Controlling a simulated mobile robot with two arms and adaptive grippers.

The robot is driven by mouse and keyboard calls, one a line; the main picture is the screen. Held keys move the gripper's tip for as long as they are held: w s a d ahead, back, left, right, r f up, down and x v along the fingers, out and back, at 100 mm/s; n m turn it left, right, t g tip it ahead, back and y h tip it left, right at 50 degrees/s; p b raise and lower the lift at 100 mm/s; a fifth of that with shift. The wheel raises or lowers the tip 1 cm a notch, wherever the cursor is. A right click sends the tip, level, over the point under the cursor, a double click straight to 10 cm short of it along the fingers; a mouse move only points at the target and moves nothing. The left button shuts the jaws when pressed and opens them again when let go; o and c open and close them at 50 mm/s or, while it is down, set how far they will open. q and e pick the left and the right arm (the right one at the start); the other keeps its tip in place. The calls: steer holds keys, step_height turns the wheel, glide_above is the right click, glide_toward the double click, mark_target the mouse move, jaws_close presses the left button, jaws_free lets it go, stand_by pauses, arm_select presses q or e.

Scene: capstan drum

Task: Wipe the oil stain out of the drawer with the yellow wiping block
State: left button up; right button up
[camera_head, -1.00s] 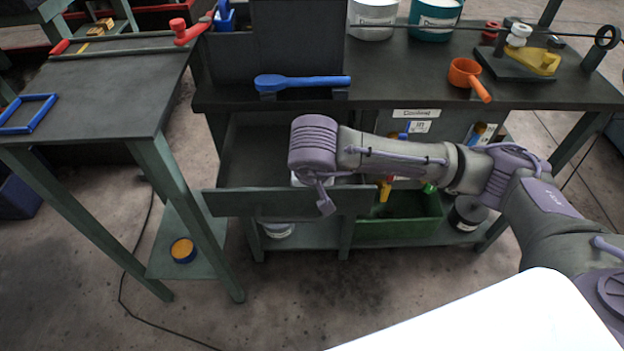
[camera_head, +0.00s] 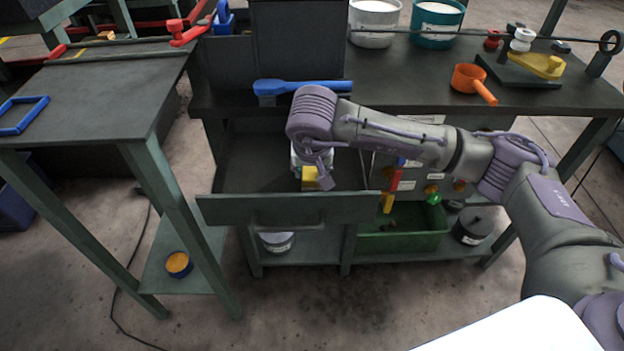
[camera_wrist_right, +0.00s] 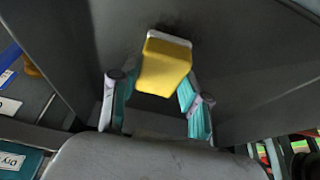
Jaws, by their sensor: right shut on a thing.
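The yellow wiping block (camera_head: 311,178) is below my right wrist, inside the open drawer (camera_head: 245,160). In the right wrist view the yellow block (camera_wrist_right: 165,68), with a white edge at one end, sits between the teal finger pads. My right gripper (camera_wrist_right: 155,92) is shut on it; in the head view the gripper (camera_head: 307,162) is partly hidden by my wrist. The drawer floor shows in the wrist view (camera_wrist_right: 245,60), with a darker patch beside the block. I cannot tell whether the block touches the floor, or clearly make out the stain. My left gripper is out of view.
The drawer's front panel (camera_head: 285,208) stands just in front of my gripper. The bench top (camera_head: 420,90) overhangs behind, with a blue tool (camera_head: 300,87) near its edge. A green bin (camera_head: 400,238) is below right. A side table (camera_head: 85,100) stands left.

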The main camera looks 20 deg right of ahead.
steer(key=shift+w+d, duration=0.15)
steer(key=shift+w, duration=0.35)
